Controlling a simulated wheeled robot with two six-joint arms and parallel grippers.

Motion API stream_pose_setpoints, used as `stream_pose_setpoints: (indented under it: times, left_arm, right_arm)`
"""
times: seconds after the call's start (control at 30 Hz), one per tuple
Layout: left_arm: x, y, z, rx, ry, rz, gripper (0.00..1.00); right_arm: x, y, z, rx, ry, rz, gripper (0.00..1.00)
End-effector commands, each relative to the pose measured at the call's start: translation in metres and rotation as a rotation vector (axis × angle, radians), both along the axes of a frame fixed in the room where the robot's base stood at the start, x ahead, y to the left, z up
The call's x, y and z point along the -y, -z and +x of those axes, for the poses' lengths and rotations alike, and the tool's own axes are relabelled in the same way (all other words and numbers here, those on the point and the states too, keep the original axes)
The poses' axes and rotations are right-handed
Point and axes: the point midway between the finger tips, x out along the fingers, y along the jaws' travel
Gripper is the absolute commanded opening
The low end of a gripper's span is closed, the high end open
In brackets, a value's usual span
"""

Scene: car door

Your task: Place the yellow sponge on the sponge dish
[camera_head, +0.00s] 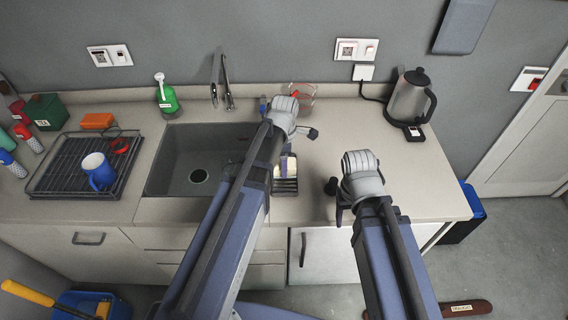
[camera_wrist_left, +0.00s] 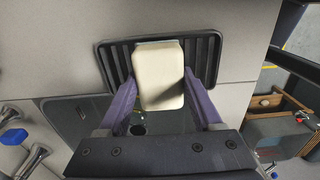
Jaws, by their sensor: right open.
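The yellow sponge (camera_wrist_left: 158,85), a pale cream-yellow block, lies between the two purple fingers of my left gripper (camera_wrist_left: 160,88) in the left wrist view. The fingers appear to press on its sides. The black slotted sponge dish (camera_wrist_left: 205,60) is directly behind the sponge in that view; I cannot tell whether they touch. In the head view the sponge (camera_head: 291,166) shows at the dish (camera_head: 287,186), right of the sink, partly hidden by my left arm. My left fingers are mostly hidden there. My right gripper (camera_head: 341,208) is open and empty over the counter's front.
The sink (camera_head: 172,160) lies left of the dish, with a faucet (camera_head: 226,85) behind. A green bottle (camera_head: 167,97) and a glass container (camera_head: 303,92) stand at the back. A rack (camera_head: 60,180) holds a blue mug (camera_head: 98,172). A kettle (camera_head: 408,98) stands right.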

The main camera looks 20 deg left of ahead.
Motion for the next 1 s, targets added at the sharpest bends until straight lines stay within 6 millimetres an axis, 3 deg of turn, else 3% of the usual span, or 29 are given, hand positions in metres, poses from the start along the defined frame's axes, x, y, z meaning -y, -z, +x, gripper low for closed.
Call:
stream_pose_setpoints:
  times: [0.03, 0.23, 0.67, 1.0]
  left_arm:
    - [0.0, 0.0, 0.0, 0.0, 0.0, 0.0, 0.73]
    - [0.0, 0.0, 0.0, 0.0, 0.0, 0.0, 0.95]
    - [0.0, -0.006, 0.0, 0.0, 0.0, 0.0, 0.96]
    - [0.0, -0.042, 0.0, 0.0, 0.0, 0.0, 0.96]
  right_arm:
    - [0.0, 0.0, 0.0, 0.0, 0.0, 0.0, 0.64]
    - [0.0, 0.0, 0.0, 0.0, 0.0, 0.0, 0.64]
    - [0.0, -0.006, 0.0, 0.0, 0.0, 0.0, 0.64]
    - [0.0, -0.042, 0.0, 0.0, -0.001, 0.0, 0.64]
